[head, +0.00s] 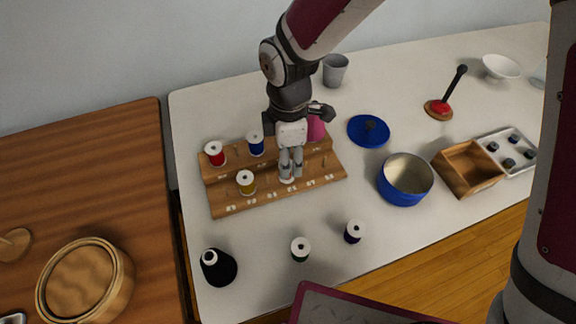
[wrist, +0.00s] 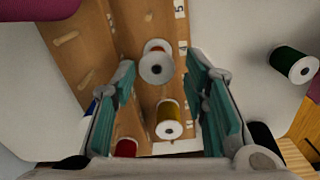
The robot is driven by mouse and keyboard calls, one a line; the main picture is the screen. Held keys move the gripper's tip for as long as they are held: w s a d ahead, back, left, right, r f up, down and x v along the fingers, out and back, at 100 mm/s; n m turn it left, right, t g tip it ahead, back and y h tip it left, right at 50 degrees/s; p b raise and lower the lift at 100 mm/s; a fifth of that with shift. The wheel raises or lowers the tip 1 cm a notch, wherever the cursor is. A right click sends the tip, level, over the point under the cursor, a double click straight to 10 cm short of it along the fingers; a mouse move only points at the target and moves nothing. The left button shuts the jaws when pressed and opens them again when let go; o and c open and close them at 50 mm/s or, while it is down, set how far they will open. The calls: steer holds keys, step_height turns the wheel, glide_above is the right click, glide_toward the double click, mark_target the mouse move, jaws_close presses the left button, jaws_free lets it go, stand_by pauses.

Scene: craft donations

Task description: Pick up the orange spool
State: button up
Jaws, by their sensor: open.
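The orange spool (wrist: 155,46) stands on the wooden rack (head: 225,207), with its white top facing the wrist camera and a little orange thread showing. In the head view my gripper hides nearly all of it. My gripper (head: 290,172) points down over the front step of the rack. In the wrist view my gripper (wrist: 160,80) is open, with one teal-padded finger on each side of the line to the spool. The spool's top shows between the fingertips. I cannot tell how far below them it is.
A yellow spool (head: 246,182) stands left of my gripper on the same step. Red (head: 215,153) and blue (head: 256,143) spools and a magenta object (head: 316,128) are behind. Green (head: 300,249) and dark (head: 354,231) spools stand in front. A blue pot (head: 404,190) is right.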

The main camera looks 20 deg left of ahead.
steer(key=f, duration=0.4)
steer(key=shift+w+a+f, duration=0.1)
steer(key=shift+a+f, duration=0.1)
steer(key=shift+f, duration=0.1)
steer(key=c, duration=0.5)
steer(key=shift+r, duration=0.15)
